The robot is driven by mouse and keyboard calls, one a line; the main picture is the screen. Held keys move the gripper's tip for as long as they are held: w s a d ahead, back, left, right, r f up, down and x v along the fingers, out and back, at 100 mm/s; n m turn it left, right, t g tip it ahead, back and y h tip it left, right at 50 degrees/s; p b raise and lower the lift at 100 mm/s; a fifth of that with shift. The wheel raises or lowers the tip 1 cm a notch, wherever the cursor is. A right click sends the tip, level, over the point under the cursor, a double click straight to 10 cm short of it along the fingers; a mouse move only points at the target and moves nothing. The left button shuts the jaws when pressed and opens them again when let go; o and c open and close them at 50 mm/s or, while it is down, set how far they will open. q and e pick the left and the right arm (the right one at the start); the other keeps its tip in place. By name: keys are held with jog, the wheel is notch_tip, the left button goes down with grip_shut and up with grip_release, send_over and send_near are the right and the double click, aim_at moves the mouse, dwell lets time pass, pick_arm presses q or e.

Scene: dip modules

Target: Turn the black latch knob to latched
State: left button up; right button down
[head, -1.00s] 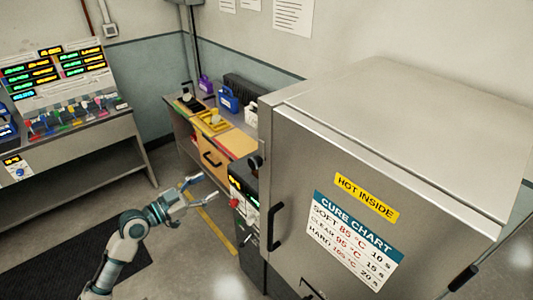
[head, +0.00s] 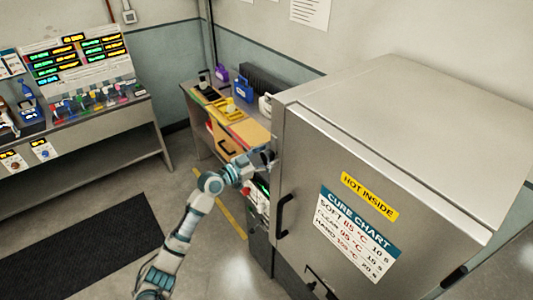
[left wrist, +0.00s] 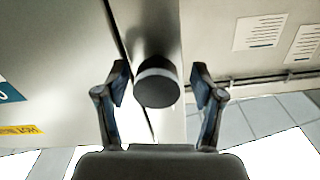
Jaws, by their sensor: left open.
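The black latch knob (left wrist: 157,82) is a round dark cylinder with a paler band, standing out from the oven's grey metal near a dark door seam in the left wrist view. My left gripper (left wrist: 160,80) is open, with one finger on each side of the knob and gaps visible on both sides. In the head view my left gripper (head: 262,160) is at the oven's upper left edge and hides the knob. The oven (head: 330,170) door looks closed. My right gripper is not seen.
A black door handle (head: 283,215) sits below my left gripper on the oven front. A workbench (head: 245,135) with coloured items stands behind the arm. A display bench (head: 90,125) is at the left, with a black floor mat (head: 80,245) before it.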

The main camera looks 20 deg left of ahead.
pick_arm(q)
jog(key=shift+w+d, duration=0.15)
jog(key=shift+d, duration=0.25)
jog(key=shift+c, duration=0.7)
jog(key=shift+a, duration=0.2)
grip_shut()
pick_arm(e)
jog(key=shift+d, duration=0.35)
pick_arm(q)
jog(key=shift+d, duration=0.1)
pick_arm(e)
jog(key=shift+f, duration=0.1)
